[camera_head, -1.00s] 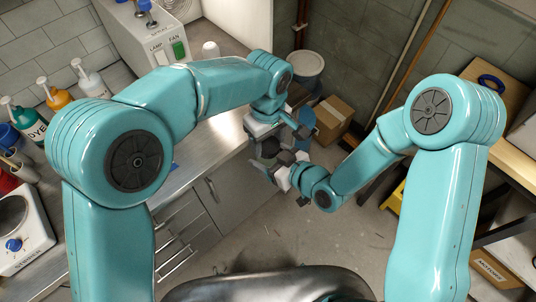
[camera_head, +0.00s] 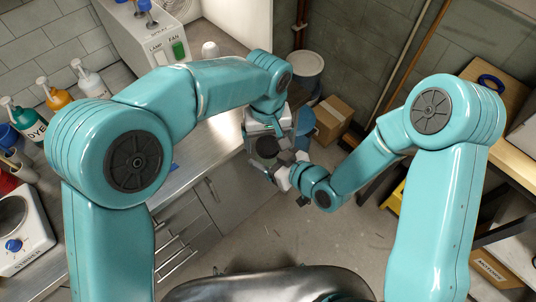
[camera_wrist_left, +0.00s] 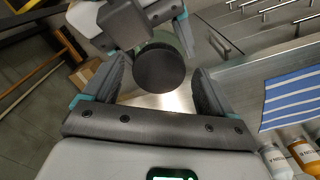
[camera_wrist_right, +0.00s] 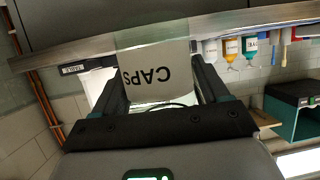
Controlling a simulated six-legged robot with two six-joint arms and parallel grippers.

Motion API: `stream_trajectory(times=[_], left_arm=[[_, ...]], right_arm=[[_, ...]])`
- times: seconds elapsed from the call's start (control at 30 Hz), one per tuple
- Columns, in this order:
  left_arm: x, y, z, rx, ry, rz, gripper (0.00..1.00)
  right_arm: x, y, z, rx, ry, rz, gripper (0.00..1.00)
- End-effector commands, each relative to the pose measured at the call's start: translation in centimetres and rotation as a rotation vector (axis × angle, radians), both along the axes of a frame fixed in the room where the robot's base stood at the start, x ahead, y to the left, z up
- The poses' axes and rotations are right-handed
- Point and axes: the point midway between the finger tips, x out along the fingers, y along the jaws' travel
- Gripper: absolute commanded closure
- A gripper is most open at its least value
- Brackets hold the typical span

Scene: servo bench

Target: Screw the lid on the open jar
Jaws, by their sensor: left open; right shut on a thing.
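A dark round lid (camera_wrist_left: 158,68) lies between the spread fingers of my left gripper (camera_head: 268,137), with a gap on each side in the left wrist view. The lid also shows in the head view (camera_head: 267,147), just below that gripper. My right gripper (camera_head: 280,172) is shut on the jar (camera_wrist_right: 156,68), which has a pale label reading CAPS and appears upside down in the right wrist view. The lid appears to be over the jar's mouth, but I cannot tell how it is seated. The lid hides the mouth in the left wrist view.
A cardboard box (camera_head: 333,112) and a drum stand on the floor behind. The floor in front is clear.

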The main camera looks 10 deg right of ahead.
Motion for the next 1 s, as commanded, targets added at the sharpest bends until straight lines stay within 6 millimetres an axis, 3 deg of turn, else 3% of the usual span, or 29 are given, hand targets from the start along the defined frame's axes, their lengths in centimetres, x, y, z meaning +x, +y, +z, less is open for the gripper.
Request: stream_trajectory(times=[0.3, 0.7, 1.0], left_arm=[[0.1, 0.0, 3.9, -0.002, -0.003, 0.000, 0.15], [0.0, 0.0, 4.5, -0.001, -0.001, 0.012, 0.18], [0.2, -0.1, 7.1, -0.001, -0.001, 0.427, 0.18]], right_arm=[[0.0, 0.0, 0.0, 0.000, -0.001, 0.001, 1.00], [0.0, 0.0, 0.0, 0.000, -0.001, 0.001, 1.00], [0.0, 0.0, 0.0, 0.000, -0.001, 0.001, 1.00]])
